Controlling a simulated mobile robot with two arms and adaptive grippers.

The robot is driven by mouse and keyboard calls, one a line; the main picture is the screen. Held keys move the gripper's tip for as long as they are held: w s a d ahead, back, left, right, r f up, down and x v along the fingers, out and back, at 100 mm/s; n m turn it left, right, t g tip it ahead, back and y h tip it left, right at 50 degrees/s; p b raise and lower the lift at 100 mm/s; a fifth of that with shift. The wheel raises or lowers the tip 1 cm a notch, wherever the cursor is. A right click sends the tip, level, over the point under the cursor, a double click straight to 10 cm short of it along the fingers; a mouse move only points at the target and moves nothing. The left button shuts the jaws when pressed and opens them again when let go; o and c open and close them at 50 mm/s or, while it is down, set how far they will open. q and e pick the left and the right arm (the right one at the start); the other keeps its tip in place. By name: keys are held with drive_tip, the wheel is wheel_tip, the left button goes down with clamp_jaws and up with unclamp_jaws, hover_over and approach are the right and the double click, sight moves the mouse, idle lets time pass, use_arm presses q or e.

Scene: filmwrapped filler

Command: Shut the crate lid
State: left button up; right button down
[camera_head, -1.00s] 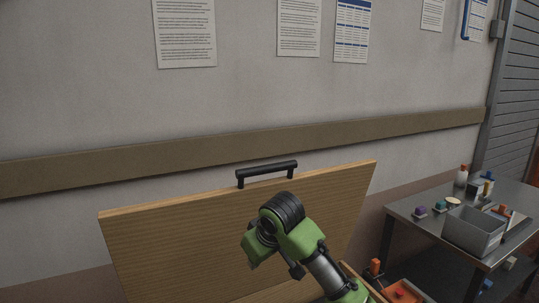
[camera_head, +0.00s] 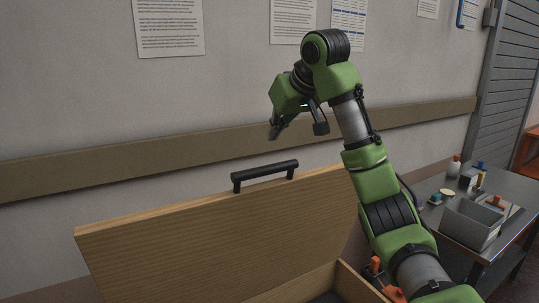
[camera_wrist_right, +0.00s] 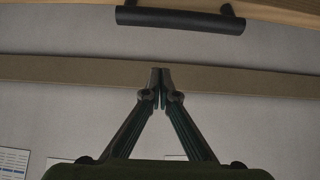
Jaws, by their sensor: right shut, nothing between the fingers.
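The wooden crate lid (camera_head: 215,235) stands open and tilted up, with a black bar handle (camera_head: 264,171) on its upper edge. Part of the crate (camera_head: 352,284) shows below it at the right, its dark inside partly in view. My right gripper (camera_head: 273,134) is raised above the handle, apart from it, and points down. In the right wrist view the fingers of my right gripper (camera_wrist_right: 160,72) meet at the tips with nothing between them. The handle (camera_wrist_right: 180,18) shows there at the top, beyond the fingertips. My left gripper is not in view.
A metal table (camera_head: 430,215) at the right carries a grey bin (camera_head: 470,226) and several small items. Orange objects (camera_head: 374,268) sit beside the crate. The wall behind has a wooden rail (camera_head: 120,180) and hung papers. The air above the lid is free except for my arm.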

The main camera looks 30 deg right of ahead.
drive_tip(key=f+p, duration=0.1)
drive_tip(key=f, duration=0.1)
drive_tip(key=f+p, duration=0.1)
drive_tip(key=f, duration=0.3)
drive_tip(key=shift+w+d+f+p, duration=0.1)
drive_tip(key=shift+w+d+p, duration=0.05)
drive_tip(key=shift+w+p, duration=0.25)
drive_tip(key=shift+s, duration=0.4)
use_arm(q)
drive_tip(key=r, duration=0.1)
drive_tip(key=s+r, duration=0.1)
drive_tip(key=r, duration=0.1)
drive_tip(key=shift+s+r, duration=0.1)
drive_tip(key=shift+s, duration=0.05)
use_arm(e)
drive_tip(key=shift+w+f, duration=0.2)
drive_tip(key=shift+f, duration=0.05)
